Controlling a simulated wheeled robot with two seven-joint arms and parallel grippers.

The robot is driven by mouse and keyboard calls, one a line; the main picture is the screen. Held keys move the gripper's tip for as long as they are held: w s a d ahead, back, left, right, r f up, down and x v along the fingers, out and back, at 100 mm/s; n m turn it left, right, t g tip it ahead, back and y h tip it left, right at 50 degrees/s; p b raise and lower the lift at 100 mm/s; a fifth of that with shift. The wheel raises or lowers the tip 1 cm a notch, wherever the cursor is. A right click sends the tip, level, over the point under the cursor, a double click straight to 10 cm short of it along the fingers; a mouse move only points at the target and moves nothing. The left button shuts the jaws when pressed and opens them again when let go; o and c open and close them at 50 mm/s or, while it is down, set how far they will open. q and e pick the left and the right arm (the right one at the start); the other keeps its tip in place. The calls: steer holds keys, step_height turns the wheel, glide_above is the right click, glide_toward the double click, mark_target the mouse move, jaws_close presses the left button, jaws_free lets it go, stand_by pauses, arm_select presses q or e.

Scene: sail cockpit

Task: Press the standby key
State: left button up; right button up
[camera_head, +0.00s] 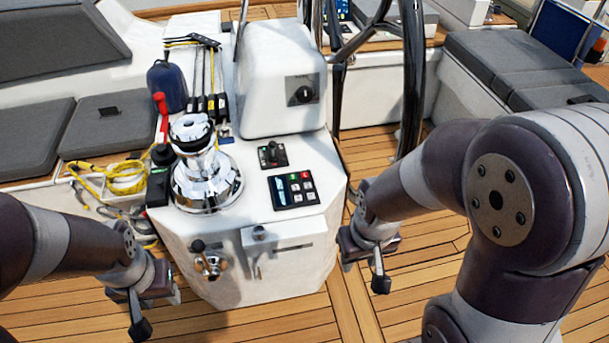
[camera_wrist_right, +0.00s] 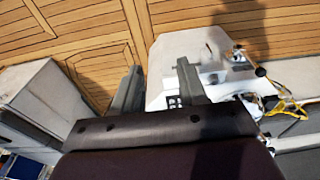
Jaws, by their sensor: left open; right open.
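A small black control panel (camera_head: 293,190) with a lit display and several small keys, some red and green, lies on the sloping top of the white console (camera_head: 265,240). The labels are too small to read, so I cannot tell which key is standby. My right gripper (camera_head: 366,264) is open and empty, right of the console and apart from the panel. In the right wrist view its two fingers (camera_wrist_right: 157,88) stand apart, with part of the console (camera_wrist_right: 205,45) beyond them. My left gripper (camera_head: 156,308) is open and empty at the console's lower left.
A chrome winch (camera_head: 205,175) stands left of the panel. A black lever unit (camera_head: 271,154) sits just behind it, below a white housing (camera_head: 283,80). A dark wheel rim (camera_head: 411,80) rises at the back right. Yellow rope (camera_head: 115,178) lies at left.

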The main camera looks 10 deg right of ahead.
jaws_close()
stand_by(1.5)
